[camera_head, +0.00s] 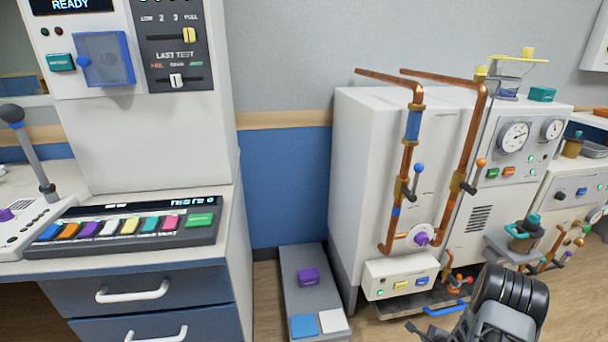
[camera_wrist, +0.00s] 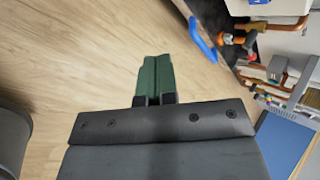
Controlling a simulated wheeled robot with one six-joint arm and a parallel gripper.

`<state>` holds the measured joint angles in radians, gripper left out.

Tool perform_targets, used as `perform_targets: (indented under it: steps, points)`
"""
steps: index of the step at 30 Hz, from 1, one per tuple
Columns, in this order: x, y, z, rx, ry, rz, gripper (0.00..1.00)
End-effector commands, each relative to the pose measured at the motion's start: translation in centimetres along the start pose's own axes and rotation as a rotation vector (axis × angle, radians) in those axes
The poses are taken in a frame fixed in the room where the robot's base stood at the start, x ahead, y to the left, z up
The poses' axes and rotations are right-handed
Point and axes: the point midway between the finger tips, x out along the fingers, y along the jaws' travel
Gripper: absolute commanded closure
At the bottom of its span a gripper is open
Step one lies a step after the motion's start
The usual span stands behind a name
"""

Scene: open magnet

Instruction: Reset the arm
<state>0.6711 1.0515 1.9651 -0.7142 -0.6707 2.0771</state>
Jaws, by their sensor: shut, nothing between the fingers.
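My gripper (camera_wrist: 156,62) shows in the wrist view with its two green fingers pressed together and nothing between them. It is over bare wood floor and touches nothing that I can see. In the head view my dark arm is at the lower right, in front of the white machine (camera_head: 362,150) with copper pipes. The fingers cannot be made out clearly there.
A blue-handled part (camera_wrist: 203,40) and pipe fittings lie up and right of the fingers in the wrist view. A grey pedestal (camera_head: 300,268) with a purple block stands left of the machine. A drawer desk (camera_head: 140,282) with a coloured-key panel is at left.

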Motion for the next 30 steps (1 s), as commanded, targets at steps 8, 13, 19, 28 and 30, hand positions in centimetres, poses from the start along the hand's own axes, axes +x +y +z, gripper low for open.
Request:
perform_targets:
  steps: [8,13,19,28,30]
  points:
    - [-4.5,-5.8,2.0,-0.186,0.070,0.024,1.00]
    - [-8.6,-10.3,4.8,-0.362,0.116,0.058,1.00]
    - [-17.2,-17.5,10.7,-0.658,0.172,0.130,1.00]
    - [-36.7,-25.1,23.0,-1.228,0.130,0.315,1.00]
    - [-41.3,-25.6,25.6,-1.355,0.082,0.352,1.00]
